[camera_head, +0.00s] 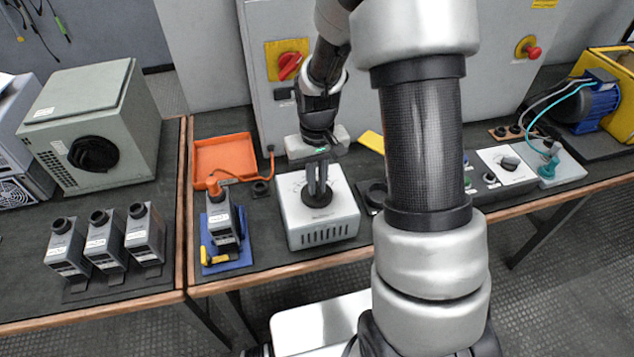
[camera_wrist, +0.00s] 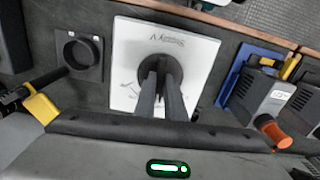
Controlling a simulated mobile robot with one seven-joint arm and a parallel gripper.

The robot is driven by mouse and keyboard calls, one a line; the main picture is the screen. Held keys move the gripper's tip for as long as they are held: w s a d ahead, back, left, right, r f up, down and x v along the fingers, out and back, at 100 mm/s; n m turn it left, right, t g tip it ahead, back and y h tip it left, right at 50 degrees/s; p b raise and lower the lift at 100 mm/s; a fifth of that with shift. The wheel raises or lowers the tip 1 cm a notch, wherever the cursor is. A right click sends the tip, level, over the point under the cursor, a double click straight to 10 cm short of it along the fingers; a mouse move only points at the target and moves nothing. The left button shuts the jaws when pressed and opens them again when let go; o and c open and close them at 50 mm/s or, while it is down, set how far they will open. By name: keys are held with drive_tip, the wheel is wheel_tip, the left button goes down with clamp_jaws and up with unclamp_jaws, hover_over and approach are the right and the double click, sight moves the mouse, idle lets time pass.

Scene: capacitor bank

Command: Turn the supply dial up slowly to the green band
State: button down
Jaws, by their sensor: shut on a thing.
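The supply box (camera_head: 330,222) is a white box with a vented front, standing on the dark bench top. Its black round dial (camera_head: 317,195) is on the top face. My gripper (camera_head: 318,188) reaches down from above and is shut on the dial. In the wrist view, the two fingers of my gripper (camera_wrist: 162,80) meet at the dial (camera_wrist: 158,66), over the supply box's white top (camera_wrist: 195,48) with its printed lettering. The fingers and dial cover part of the scale. I cannot make out a green band or the pointer's position.
A grey unit on a blue base (camera_head: 220,230) stands left of the supply box, with an orange tray (camera_head: 224,158) behind it. A black ring socket (camera_wrist: 82,54) lies beside the box. A cabinet with a red switch (camera_head: 289,66) rises behind.

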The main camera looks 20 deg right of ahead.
sight(317, 187)
drive_tip(key=shift+m, duration=0.4)
drive_tip(key=c, duration=1.8)
unclamp_jaws()
drive_tip(key=shift+r, duration=0.1)
wheel_tip(317, 187, up, 17)
drive_tip(key=shift+r+p, duration=0.15)
drive_tip(key=shift+p, duration=0.95)
